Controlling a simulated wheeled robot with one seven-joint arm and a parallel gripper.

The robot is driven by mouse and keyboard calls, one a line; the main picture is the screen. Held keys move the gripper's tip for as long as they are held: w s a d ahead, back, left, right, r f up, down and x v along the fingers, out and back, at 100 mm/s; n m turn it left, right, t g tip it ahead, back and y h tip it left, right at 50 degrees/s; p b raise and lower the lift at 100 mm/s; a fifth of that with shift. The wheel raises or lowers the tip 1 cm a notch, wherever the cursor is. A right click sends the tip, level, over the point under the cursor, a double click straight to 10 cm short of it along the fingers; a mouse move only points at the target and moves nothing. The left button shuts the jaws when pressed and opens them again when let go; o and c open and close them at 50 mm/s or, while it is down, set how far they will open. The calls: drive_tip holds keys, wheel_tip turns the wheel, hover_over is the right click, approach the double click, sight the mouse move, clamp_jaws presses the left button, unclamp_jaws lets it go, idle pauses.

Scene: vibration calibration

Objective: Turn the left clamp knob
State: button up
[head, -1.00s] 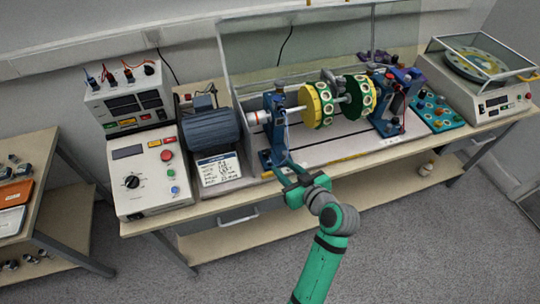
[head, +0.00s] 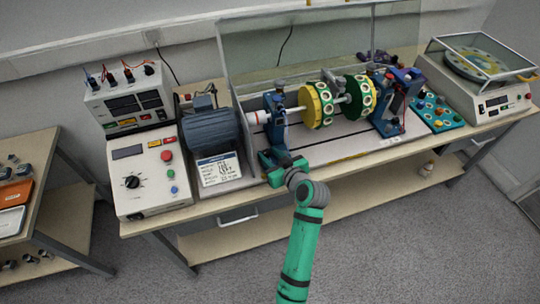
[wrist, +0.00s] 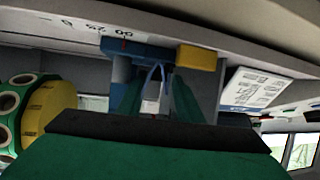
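The left blue bearing support (head: 276,112) stands on the bench rig and holds the left end of the shaft. A small grey knob (head: 280,86) shows on its top; I take this as the left clamp knob. My gripper (head: 274,157) is low in front of this support, near its foot and well below the knob. In the wrist view, the two green fingers (wrist: 156,98) stand apart with a gap between them. Blue and whitish parts show beyond the gap, and I see nothing clearly held. The knob cannot be made out in the wrist view.
The shaft carries yellow and green discs (head: 318,106), left of the right blue support (head: 396,105). A motor (head: 212,130) and a control box (head: 150,172) stand to the left. A clear screen (head: 310,45) rises behind. Free floor lies in front.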

drive_tip(key=shift+c, duration=0.4)
drive_tip(key=c, duration=0.7)
drive_tip(key=shift+s+a+f+m+t+h, duration=0.15)
drive_tip(key=shift+a+m+t+h, duration=0.15)
drive_tip(key=shift+m+h, duration=0.35)
drive_tip(key=shift+a+m+t+h, duration=0.15)
drive_tip(key=shift+m+t+h, duration=0.1)
drive_tip(key=shift+m+h, duration=0.7)
drive_tip(key=shift+a+m+t+h, duration=0.15)
drive_tip(key=shift+m+t+h, duration=0.1)
drive_tip(key=shift+m+h, duration=0.6)
drive_tip(key=shift+h, duration=0.25)
drive_tip(key=o, duration=0.8)
drive_tip(key=shift+s, duration=0.1)
drive_tip(key=v, duration=1.1)
